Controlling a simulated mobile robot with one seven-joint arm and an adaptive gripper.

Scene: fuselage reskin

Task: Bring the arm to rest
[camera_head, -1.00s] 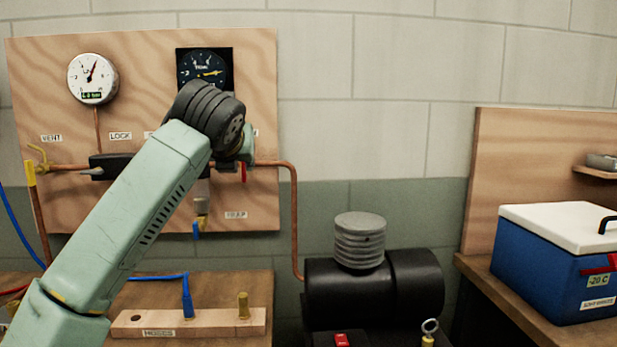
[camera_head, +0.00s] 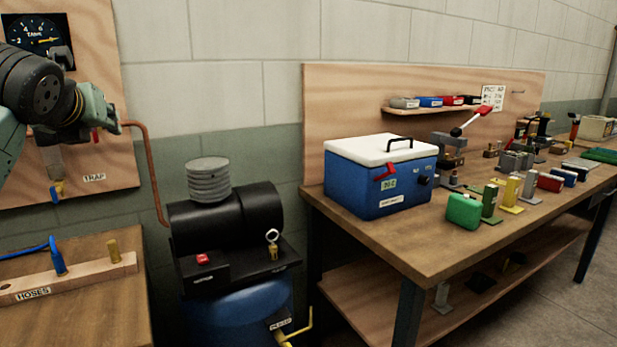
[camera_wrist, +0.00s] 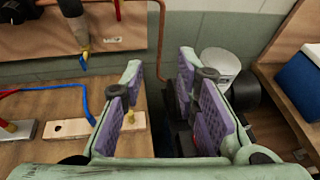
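Past the fingers lie the wooden hose block (camera_wrist: 70,128) and the dark compressor (camera_wrist: 248,92). The gripper appears to touch nothing.
The black compressor (camera_head: 226,220) with a ribbed grey cap (camera_head: 208,178) stands between two benches. On the right bench (camera_head: 400,240) are a blue cooler (camera_head: 375,185), a green box (camera_head: 463,211) and several small tools. A copper pipe (camera_head: 153,170) runs down from the panel.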

